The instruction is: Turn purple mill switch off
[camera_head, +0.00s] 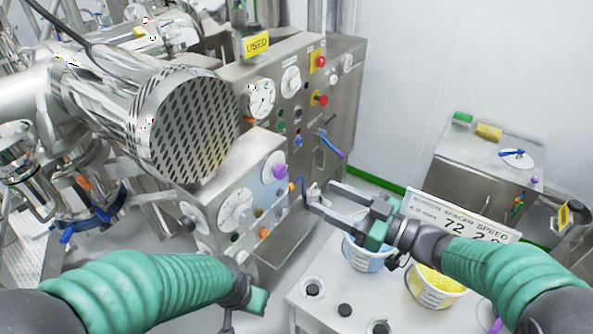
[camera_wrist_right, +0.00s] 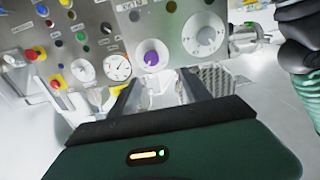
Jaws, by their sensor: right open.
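The purple mill switch (camera_head: 280,171) is a round purple knob on a pale plate, on the lower grey control box of the machine. It also shows in the right wrist view (camera_wrist_right: 151,58), just beyond my fingertips and close to the line of the left finger. My right gripper (camera_head: 319,197) is open and empty, to the right of and a little below the knob, apart from it; its two fingers also show in the wrist view (camera_wrist_right: 160,80). Of my left arm, the green sleeve and wrist end show at the lower left; its fingers cannot be made out.
A white dial (camera_head: 237,210) sits left of the knob. The taller panel behind carries gauges (camera_head: 260,98) and red buttons (camera_head: 320,98). A perforated steel drum (camera_head: 190,125) juts out at left. Below right, a cart holds a blue tub (camera_head: 368,256) and a yellow-filled tub (camera_head: 437,285).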

